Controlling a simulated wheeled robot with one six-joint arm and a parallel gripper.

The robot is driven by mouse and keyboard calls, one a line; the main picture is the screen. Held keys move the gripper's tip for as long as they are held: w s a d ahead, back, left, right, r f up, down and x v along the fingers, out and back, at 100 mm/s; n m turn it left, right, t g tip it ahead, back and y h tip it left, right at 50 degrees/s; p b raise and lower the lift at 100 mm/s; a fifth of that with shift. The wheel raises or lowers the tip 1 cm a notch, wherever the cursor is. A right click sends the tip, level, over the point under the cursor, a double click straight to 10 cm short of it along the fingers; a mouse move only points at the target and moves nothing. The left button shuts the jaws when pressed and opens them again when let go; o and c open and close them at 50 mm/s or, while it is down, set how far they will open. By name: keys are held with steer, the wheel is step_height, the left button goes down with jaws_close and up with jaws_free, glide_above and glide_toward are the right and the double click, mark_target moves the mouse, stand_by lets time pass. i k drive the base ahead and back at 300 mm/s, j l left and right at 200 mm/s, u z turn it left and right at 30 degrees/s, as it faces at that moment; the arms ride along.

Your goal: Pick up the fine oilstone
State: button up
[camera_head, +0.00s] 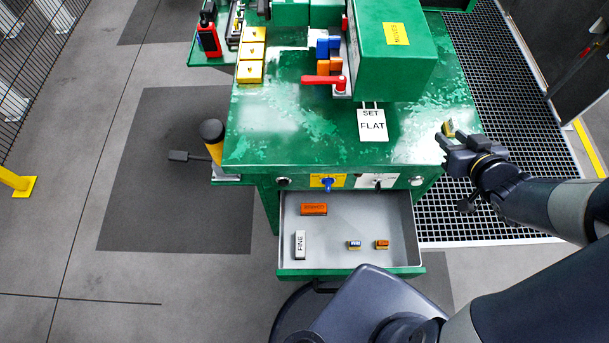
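The fine oilstone (300,245) is a small whitish block marked FINE. It lies in the left part of the open grey drawer (340,255), its long side running front to back. My gripper (446,134) is up at the right corner of the green machine top, well to the right of the drawer and apart from the oilstone. A small yellow patch shows at the fingertips; I cannot tell whether it is part of the gripper or a thing behind it. The finger opening is too small to make out.
An orange-brown block (313,209) lies behind the oilstone. A small dark-and-white block (353,245) and a small orange block (382,244) lie to its right. The drawer's green front edge (350,273) and the machine top (300,140) bound the space. The drawer's middle is bare.

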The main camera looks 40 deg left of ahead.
mark_target(299, 235)
steer(key=u, duration=2.25)
steer(key=k, duration=1)
